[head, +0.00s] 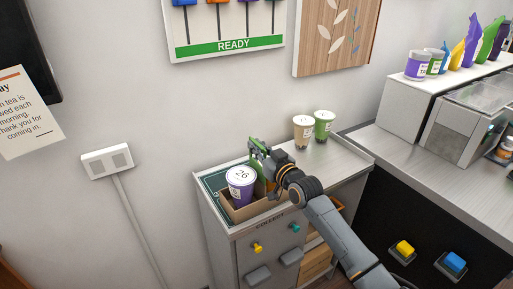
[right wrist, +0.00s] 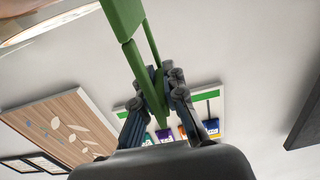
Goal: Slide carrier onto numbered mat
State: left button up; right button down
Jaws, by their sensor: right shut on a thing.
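The brown cardboard carrier (head: 262,208) sits at the left part of the metal counter. It holds a purple cup (head: 241,194) with a white lid marked 26. The dark green mat (head: 212,182) shows beside and behind the carrier; the carrier and cup cover much of it, and any number on it is hidden. My right gripper (head: 262,160) is at the carrier's right side, shut on a green handle (right wrist: 125,22) that appears to belong to the carrier. The handle shows between the fingers in the right wrist view. My left gripper is not in view.
A tan cup (head: 302,131) and a green cup (head: 324,125) stand at the counter's back, right of my gripper. Counter (head: 335,162) to the right is clear. The wall rises close behind. A higher worktop (head: 400,150) is at the right.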

jog(key=c, duration=1.3)
grip_release()
jog(key=shift+c, duration=0.2)
jog(key=v, duration=1.2)
jog(key=shift+f, duration=0.2)
